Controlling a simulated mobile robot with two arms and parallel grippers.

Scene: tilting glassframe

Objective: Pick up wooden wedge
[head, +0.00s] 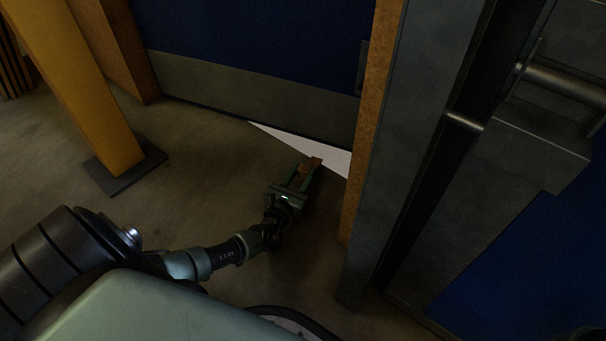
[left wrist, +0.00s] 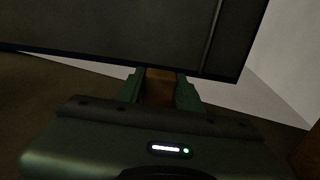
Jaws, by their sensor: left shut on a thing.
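The wooden wedge (head: 304,174) is a small brown block low over the floor, close to the bottom of the blue and grey door (head: 240,88). My left gripper (head: 306,176) is shut on the wedge, with a finger on each side of it. In the left wrist view the wedge (left wrist: 159,86) shows between the two green fingers (left wrist: 160,90), in front of the door's grey lower panel (left wrist: 110,35). The fingers hide part of the wedge. I cannot tell whether it touches the floor. My right gripper is not in view.
A bright white gap (head: 330,157) shows under the door's edge. A rusty post (head: 366,120) and a grey frame (head: 400,130) stand right of the gripper. A yellow post (head: 75,80) on a dark base stands at left. Bare floor (head: 200,150) lies between.

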